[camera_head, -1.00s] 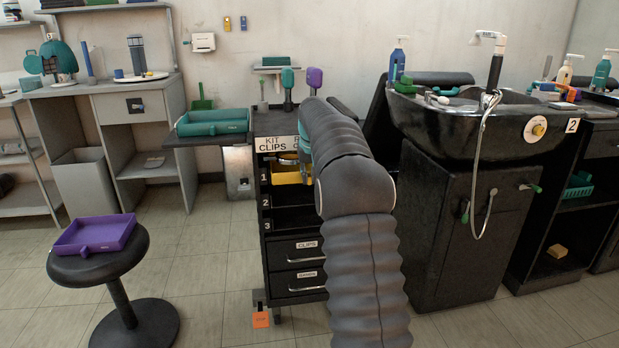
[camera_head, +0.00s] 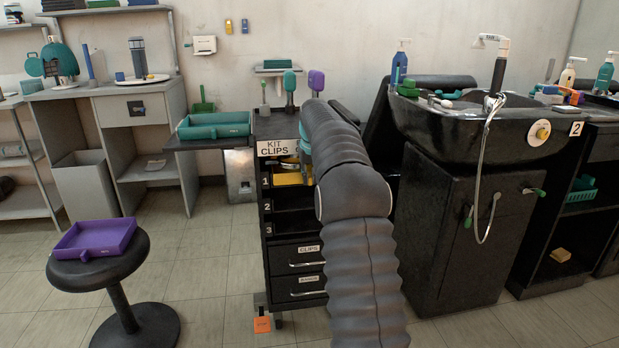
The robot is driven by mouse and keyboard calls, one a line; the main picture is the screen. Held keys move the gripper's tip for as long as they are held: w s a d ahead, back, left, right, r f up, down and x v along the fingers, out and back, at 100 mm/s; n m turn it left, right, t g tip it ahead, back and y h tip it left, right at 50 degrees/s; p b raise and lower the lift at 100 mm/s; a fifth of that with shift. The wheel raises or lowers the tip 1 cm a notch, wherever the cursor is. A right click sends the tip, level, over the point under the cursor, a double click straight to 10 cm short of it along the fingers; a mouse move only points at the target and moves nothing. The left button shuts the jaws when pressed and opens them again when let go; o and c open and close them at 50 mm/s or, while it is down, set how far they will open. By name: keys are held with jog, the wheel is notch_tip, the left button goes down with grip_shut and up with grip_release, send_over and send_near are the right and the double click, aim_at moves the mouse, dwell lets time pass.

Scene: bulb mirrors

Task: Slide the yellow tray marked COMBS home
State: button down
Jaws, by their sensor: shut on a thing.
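The yellow tray (camera_head: 287,180) sits in the slot marked 1 of the black trolley (camera_head: 283,259), and only its left front part shows. Any COMBS marking on it cannot be read here. My gripper (camera_head: 306,167) is at the tray's front, mostly hidden behind my grey arm, with a teal part showing. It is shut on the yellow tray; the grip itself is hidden. The slots marked 2 (camera_head: 290,201) and 3 (camera_head: 290,226) below look dark and empty.
A teal tray (camera_head: 214,133) rests on the trolley's left side shelf. A purple tray (camera_head: 95,240) lies on a black stool (camera_head: 99,271) at left. A black wash basin unit (camera_head: 470,220) stands close on the right. Open floor lies between stool and trolley.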

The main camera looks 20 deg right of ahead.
jog(key=c, duration=1.1)
grip_release()
jog(key=shift+d, duration=0.1)
jog(key=shift+o, duration=0.4)
jog(key=shift+a, duration=0.25)
jog(key=shift+r, duration=0.15)
